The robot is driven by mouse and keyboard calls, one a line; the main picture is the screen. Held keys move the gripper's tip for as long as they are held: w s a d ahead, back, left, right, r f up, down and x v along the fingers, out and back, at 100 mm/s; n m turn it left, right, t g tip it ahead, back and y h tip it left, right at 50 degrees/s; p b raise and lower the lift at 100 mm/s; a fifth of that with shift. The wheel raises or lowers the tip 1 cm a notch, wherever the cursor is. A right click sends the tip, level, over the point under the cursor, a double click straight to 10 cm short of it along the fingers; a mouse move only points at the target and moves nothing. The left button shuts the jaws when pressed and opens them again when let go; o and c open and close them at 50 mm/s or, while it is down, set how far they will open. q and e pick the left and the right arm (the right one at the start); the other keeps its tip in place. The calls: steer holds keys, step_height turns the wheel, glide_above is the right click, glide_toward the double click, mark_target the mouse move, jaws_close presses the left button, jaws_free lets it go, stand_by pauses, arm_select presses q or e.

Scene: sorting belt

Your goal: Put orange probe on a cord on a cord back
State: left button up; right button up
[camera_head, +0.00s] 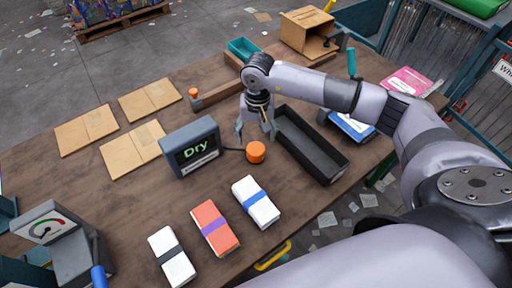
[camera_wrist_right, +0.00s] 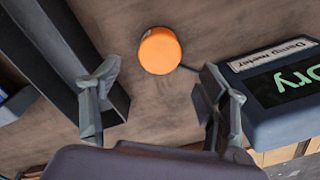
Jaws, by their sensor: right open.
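The orange probe (camera_head: 256,152) is a short round cylinder on the wooden table, close to the right side of the damp meter (camera_head: 192,147), whose screen reads "Dry". A thin dark cord runs between them. In the wrist view the probe (camera_wrist_right: 160,50) lies beyond the fingertips and the meter (camera_wrist_right: 285,95) is at the right. My right gripper (camera_head: 256,134) is open and empty, just behind the probe in the head view. In the wrist view its fingers (camera_wrist_right: 158,95) are spread wide, with bare table between them. My left gripper is not in view.
A long black tray (camera_head: 335,172) lies right of the gripper, close to one finger. Bundles in white (camera_head: 256,203) and orange (camera_head: 214,228) lie in front. Cardboard sheets (camera_head: 133,151) lie left. A wooden piece with an orange knob (camera_head: 193,93) stands behind the meter.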

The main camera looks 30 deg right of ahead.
mark_target(257, 149)
steer(key=shift+r+b, duration=0.4)
steer(key=shift+r, duration=1.65)
